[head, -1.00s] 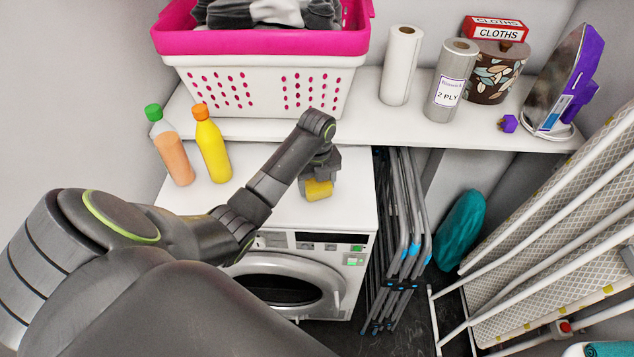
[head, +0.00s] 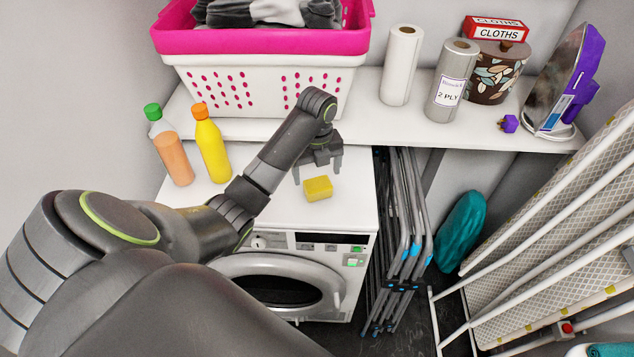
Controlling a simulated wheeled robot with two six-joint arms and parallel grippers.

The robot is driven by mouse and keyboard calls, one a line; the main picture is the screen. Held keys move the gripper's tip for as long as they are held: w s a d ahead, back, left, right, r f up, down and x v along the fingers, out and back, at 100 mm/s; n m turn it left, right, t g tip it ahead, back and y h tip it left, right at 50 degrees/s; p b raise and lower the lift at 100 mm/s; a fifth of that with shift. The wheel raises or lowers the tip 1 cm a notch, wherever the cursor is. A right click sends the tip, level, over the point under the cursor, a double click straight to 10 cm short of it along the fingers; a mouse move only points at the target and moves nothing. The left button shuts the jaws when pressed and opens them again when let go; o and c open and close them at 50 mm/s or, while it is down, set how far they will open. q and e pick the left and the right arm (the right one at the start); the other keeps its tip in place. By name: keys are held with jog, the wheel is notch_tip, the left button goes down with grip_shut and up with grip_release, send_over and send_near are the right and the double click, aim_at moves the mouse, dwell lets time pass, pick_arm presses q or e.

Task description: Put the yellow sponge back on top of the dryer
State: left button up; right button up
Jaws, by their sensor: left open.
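The yellow sponge (head: 318,188) lies on the white top of the dryer (head: 270,205), near its front right part. My left gripper (head: 318,174) is open and empty. It is just above and behind the sponge, with its fingers spread and apart from it. The dryer's round door (head: 285,286) is below, at the front. My right gripper is not in the head view.
An orange bottle with a green cap (head: 170,146) and a yellow bottle (head: 212,146) stand on the dryer's left side. A shelf behind holds a pink and white basket (head: 265,85) and paper rolls (head: 402,66). A folded airer (head: 400,240) stands right of the dryer.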

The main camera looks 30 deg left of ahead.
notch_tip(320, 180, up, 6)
jog(key=p, duration=0.6)
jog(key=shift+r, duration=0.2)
